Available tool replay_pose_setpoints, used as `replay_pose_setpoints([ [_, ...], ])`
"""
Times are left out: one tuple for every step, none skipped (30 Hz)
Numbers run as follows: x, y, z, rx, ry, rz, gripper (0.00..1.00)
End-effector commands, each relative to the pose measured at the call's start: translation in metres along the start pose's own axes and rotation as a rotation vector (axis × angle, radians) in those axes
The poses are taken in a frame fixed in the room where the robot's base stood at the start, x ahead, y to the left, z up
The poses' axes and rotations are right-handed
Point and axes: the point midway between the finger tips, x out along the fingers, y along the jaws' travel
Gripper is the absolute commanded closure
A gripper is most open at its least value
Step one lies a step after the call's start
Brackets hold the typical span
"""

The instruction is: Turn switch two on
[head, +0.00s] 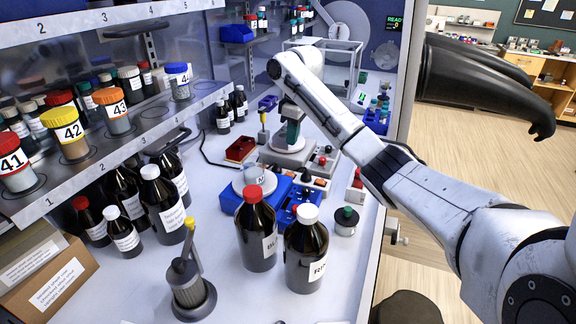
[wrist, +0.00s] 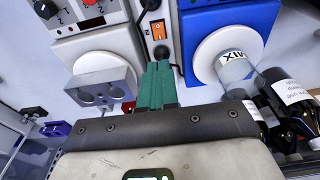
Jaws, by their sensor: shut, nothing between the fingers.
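In the wrist view a narrow light panel between two devices carries an orange rocker switch (wrist: 158,31) and a smaller dark switch (wrist: 161,52) below it.
A white device (wrist: 95,58) with a round plate stands left of the fingers, and a blue device (wrist: 218,40) with a beaker (wrist: 232,66) stands right. Brown bottles (head: 256,235) stand nearer. A rack shelf (head: 120,140) holds numbered jars. A black glove (head: 480,80) hangs at right.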

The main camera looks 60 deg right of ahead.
Motion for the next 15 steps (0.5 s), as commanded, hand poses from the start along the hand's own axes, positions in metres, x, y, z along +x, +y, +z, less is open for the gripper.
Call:
replay_pose_setpoints([
  [0.009,0.000,0.001,0.002,-0.004,-0.004,1.00],
  [0.015,0.000,0.001,0.002,-0.004,-0.003,1.00],
  [0.022,0.000,0.001,0.001,-0.003,-0.002,1.00],
  [0.028,0.000,0.001,0.001,-0.005,-0.002,1.00],
  [0.035,0.000,0.001,0.002,-0.004,-0.003,1.00],
  [0.043,0.000,0.001,0.002,-0.005,-0.003,1.00],
  [0.048,0.000,0.001,0.002,-0.004,-0.002,1.00],
  [0.054,0.000,0.001,0.002,-0.004,-0.002,1.00],
  [0.062,0.000,0.001,0.002,-0.005,-0.002,1.00],
  [0.067,0.000,0.001,0.002,-0.003,-0.001,1.00],
  [0.072,0.000,0.001,0.002,-0.004,-0.002,1.00],
  [0.078,0.000,0.001,0.002,-0.004,-0.002,1.00],
  [0.083,0.000,0.001,0.002,-0.004,-0.002,1.00],
  [0.087,0.000,0.001,0.001,-0.004,-0.001,1.00],
  [0.092,0.000,0.001,0.002,-0.004,-0.001,1.00],
])
